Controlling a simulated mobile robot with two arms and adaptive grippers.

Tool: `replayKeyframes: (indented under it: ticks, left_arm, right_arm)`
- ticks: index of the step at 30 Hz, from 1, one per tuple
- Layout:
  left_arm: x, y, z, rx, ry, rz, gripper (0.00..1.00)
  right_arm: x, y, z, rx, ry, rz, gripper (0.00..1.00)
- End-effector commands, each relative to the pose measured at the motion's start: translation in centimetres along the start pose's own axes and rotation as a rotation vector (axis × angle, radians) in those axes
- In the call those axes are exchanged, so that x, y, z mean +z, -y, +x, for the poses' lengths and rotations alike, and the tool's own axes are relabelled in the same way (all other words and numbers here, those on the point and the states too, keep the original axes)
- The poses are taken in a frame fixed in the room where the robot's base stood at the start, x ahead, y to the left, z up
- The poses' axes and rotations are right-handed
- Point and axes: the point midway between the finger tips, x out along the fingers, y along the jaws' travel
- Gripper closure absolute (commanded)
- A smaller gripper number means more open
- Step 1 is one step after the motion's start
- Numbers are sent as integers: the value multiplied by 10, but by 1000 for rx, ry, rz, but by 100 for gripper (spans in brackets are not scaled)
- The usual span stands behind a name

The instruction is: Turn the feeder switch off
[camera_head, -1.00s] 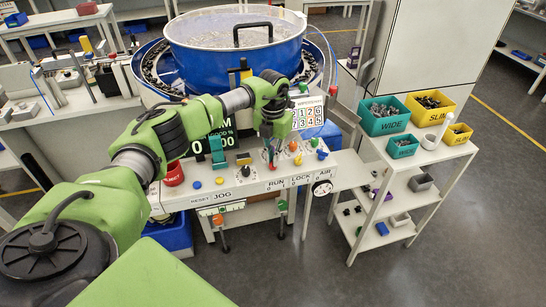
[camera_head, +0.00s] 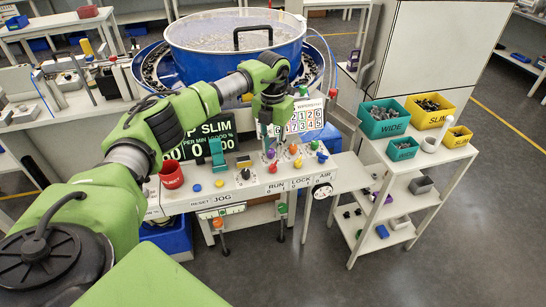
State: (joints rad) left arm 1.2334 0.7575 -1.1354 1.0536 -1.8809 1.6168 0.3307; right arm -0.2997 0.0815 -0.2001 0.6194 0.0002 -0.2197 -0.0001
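The white control panel (camera_head: 236,186) stands in front of the blue bowl feeder (camera_head: 235,65). Its top carries small coloured levers and knobs, with RUN, LOCK and AIR labels on the front edge. A purple-tipped control (camera_head: 271,153) and a red one sit above RUN. No label reading "feeder" is legible, so I cannot tell which control is the feeder switch. My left gripper (camera_head: 270,140) points down just above the purple-tipped control. Its fingers are small and dark; I cannot tell whether they touch it or how far apart they are. My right gripper is out of view.
A dark display (camera_head: 200,143) and a number board (camera_head: 304,118) rise behind. A shelf cart (camera_head: 437,157) with teal and yellow bins stands right, with open floor beyond.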

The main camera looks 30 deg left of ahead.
Motion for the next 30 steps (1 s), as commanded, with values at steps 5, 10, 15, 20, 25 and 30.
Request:
replayKeyframes:
  ticks: [5,10,15,20,25,30]
  left_arm:
    - [1,0,-38,-1,3,0,76]
    - [1,0,-59,0,2,0,76]
    - [0,0,-66,0,-1,-1,76]
    - [0,0,-66,0,-1,0,76]
    - [0,0,-66,0,0,0,76]
    - [0,1,-65,-2,0,1,76]
  right_arm:
    - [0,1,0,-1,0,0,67]
    - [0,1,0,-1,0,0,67]
    - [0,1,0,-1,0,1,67]
    - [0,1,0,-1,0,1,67]
    - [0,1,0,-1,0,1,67]
    - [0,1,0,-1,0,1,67]
